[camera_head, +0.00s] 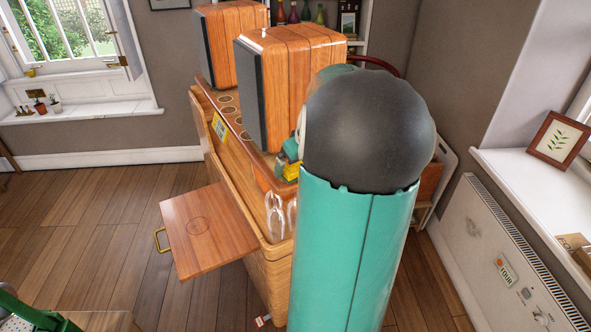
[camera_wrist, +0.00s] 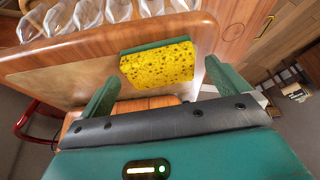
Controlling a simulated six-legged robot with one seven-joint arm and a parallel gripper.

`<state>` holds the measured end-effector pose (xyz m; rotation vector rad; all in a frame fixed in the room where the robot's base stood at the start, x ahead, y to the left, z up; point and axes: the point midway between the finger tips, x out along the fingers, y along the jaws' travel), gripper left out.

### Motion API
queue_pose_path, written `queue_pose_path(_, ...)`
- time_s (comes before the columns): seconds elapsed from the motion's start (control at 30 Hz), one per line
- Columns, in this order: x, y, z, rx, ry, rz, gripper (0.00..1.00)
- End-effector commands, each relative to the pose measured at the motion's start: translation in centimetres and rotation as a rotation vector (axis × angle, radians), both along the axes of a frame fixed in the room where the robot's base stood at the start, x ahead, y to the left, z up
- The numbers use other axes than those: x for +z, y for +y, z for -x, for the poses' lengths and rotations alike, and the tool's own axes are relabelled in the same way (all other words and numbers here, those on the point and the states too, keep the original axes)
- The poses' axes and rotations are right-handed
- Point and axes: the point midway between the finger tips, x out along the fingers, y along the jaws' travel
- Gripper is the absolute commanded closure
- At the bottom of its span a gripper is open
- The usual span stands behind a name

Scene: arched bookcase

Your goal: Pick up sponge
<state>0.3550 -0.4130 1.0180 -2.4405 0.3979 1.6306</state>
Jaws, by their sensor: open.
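The sponge (camera_wrist: 158,65) is yellow with dark specks and a green layer along its upper edge. In the wrist view it is at the edge of a wooden surface (camera_wrist: 60,65). My gripper (camera_wrist: 162,72) is open, with one green finger to the left of the sponge and one to the right. Gaps show on both sides, and I see no grip on it. In the head view a small yellow patch (camera_head: 288,171) shows beside my arm on the cabinet top; my arm hides most of that area.
Two wooden speakers (camera_head: 290,80) stand on the cabinet. A pulled-out wooden board (camera_head: 208,235) juts from the cabinet at left. A radiator (camera_head: 505,255) lines the right wall.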

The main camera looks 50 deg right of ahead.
Motion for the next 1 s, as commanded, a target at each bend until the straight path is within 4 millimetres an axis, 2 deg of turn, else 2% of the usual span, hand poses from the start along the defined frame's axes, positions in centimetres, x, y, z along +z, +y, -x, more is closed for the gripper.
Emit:
queue_pose_path(0.1, -1.00, -0.14, -0.35, 0.000, 0.001, 0.000, 0.00)
queue_pose_path(0.33, -1.10, -0.15, -0.41, 0.000, 0.000, 0.001, 0.00)
queue_pose_path(0.57, -1.09, -0.14, -0.41, 0.001, 0.000, 0.001, 0.44)
queue_pose_path(0.87, -0.98, -0.14, -0.41, 0.001, 0.000, 0.001, 0.45)
queue_pose_path(1.0, -0.32, -0.13, -0.44, 0.001, 0.000, 0.002, 0.45)
